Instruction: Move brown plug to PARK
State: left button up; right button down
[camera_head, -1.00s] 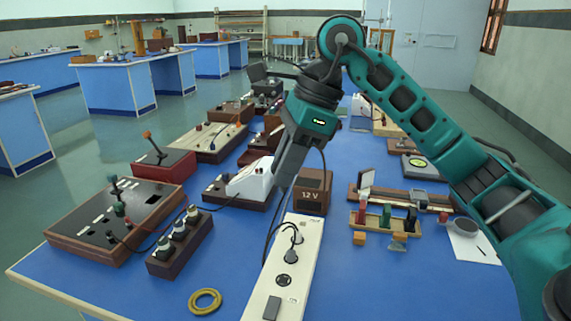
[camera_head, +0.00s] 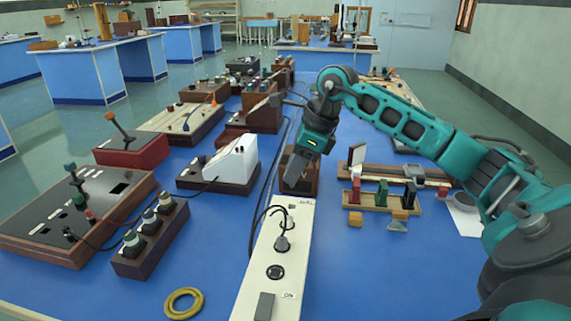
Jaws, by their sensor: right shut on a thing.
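My right gripper (camera_head: 293,177) points down just beyond the far end of the white power strip (camera_head: 279,262), in front of a brown box (camera_head: 312,180). Its fingers are shut on a small dark thing. It is too small and too hidden to tell whether this is the brown plug. A black plug (camera_head: 283,242) with a looping black cord sits in the strip. An ON label shows near the strip's front end. I cannot read a PARK label anywhere. My left gripper is not in view.
On the left stand a dark panel with levers (camera_head: 85,205), a block with several knobs (camera_head: 151,238) and a white meter (camera_head: 236,158). A yellow ring (camera_head: 184,303) lies in front. A wooden tray (camera_head: 381,203) stands right of the strip. The blue table (camera_head: 385,275) is clear at front right.

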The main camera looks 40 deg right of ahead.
jog(key=shift+f+b, duration=0.85)
jog(key=shift+f, duration=0.1)
jog(key=shift+f+b, duration=0.45)
jog(key=shift+f, duration=0.05)
jog(key=shift+f+b, duration=1.35)
jog(key=shift+f, duration=0.4)
jog(key=c, duration=0.9)
grip_release()
jog(key=shift+s+r, duration=0.1)
jog(key=p+v, duration=0.2)
jog(key=v, duration=1)
jog(key=shift+d+r, duration=0.1)
jog(key=shift+r, duration=0.25)
